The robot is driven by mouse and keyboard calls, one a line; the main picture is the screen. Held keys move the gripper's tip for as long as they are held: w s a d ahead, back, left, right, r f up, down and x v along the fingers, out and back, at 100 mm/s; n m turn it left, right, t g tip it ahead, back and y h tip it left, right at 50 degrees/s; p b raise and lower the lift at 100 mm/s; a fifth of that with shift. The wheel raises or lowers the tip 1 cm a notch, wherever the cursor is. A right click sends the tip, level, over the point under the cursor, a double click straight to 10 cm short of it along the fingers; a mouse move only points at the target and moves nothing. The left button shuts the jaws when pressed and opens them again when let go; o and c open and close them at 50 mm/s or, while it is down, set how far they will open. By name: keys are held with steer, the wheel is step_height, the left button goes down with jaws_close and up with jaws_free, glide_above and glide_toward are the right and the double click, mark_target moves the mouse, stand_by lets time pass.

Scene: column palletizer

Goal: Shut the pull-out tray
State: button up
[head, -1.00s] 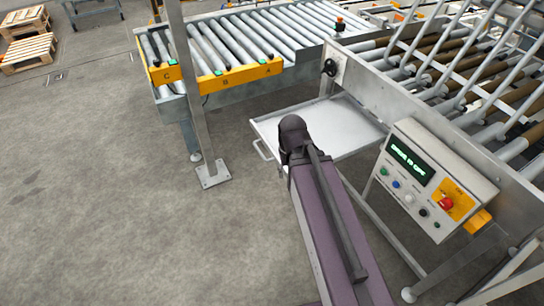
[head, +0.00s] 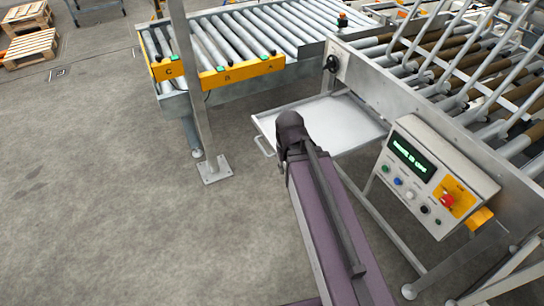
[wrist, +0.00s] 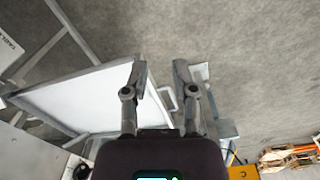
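The pull-out tray (head: 345,112) is a shallow, pale metal tray that sticks out from under the roller machine in the head view. A loop handle (head: 265,147) is on its front edge. The tray also fills the left of the wrist view (wrist: 75,98), with its handle (wrist: 169,97) showing between and beyond my fingers. My gripper (wrist: 160,75) is open, with its two fingers apart and nothing between the tips. I cannot tell how far the fingers are from the handle. In the head view my arm hides the fingers and part of the tray front.
A control box (head: 432,177) with a display and buttons is on the machine to the right. A roller conveyor (head: 235,45) with yellow label plates stands behind. A grey post (head: 193,90) stands left of the tray. The floor (head: 90,190) on the left is clear.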

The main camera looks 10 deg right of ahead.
steer(key=shift+w+f, duration=0.35)
steer(key=shift+f, duration=0.05)
jaws_close()
steer(key=w+a+f+n+t+h+b, duration=0.1)
steer(key=w+a+f+n+h+b, duration=0.3)
steer(key=w+n+b, duration=0.4)
steer(key=w+a+f+n+t+h+b, duration=0.1)
steer(key=w+a+f+n+h+b, duration=0.3)
steer(key=n, duration=0.9)
steer(key=w+a+f+b, duration=0.2)
steer(key=w+f+b, duration=0.2)
steer(key=w+b, duration=0.1)
steer(key=shift+w+f+h+b, duration=0.25)
steer(key=shift+f+h+b, duration=0.05)
steer(key=shift+b, duration=0.5)
